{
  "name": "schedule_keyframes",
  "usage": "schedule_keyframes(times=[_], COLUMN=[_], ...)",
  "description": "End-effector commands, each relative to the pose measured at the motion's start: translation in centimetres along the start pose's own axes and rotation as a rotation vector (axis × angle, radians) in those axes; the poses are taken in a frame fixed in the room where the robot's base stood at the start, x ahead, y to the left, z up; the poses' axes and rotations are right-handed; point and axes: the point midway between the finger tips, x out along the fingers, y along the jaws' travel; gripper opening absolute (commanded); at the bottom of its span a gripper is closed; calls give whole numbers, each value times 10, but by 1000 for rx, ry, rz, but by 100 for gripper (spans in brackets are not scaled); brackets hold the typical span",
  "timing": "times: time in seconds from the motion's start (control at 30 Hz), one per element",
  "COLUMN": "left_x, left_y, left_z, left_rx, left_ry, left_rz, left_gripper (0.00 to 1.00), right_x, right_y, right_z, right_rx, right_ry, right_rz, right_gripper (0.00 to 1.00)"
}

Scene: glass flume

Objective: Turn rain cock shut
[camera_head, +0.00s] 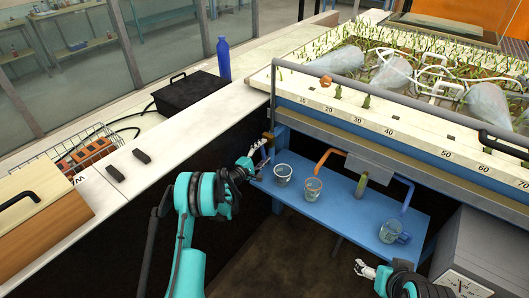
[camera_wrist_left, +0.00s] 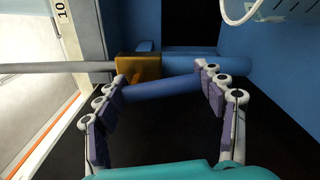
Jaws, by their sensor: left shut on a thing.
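The rain cock has a brass body (camera_wrist_left: 138,67) on a grey pipe, with a blue lever (camera_wrist_left: 160,88) beside it in the left wrist view. In the head view the brass part (camera_head: 268,136) shows small at the left end of the flume. My left gripper (camera_head: 258,158) is at the cock, and its fingers (camera_wrist_left: 162,76) stand at both ends of the blue lever, shut on it. The lever lies nearly along the pipe, slightly tilted. My right gripper (camera_head: 364,268) is low at the lower right, away from the cock; its finger opening is too small to judge.
Orange (camera_head: 328,155) and blue (camera_head: 408,190) spouts hang above. A blue bottle (camera_head: 223,60) stands on the left ledge.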

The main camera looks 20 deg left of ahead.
Motion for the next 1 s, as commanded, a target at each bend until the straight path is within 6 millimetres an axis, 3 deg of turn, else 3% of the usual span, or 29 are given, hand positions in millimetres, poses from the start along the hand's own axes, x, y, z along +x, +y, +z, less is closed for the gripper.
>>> schedule_keyframes(times=[0.4,0.97,1.0], left_x=[0,0,0], left_y=[-1,-1,-1], left_z=[-6,-6,-6], left_rx=[201,234,234], left_ry=[-1,-1,-1], left_rz=[0,-1,-1], left_gripper=[18,18,77], right_x=[0,0,0], right_y=[0,0,0], right_z=[0,0,0], right_rx=[0,0,0], right_ry=[0,0,0], right_rz=[0,0,0], right_gripper=[78,78,78])
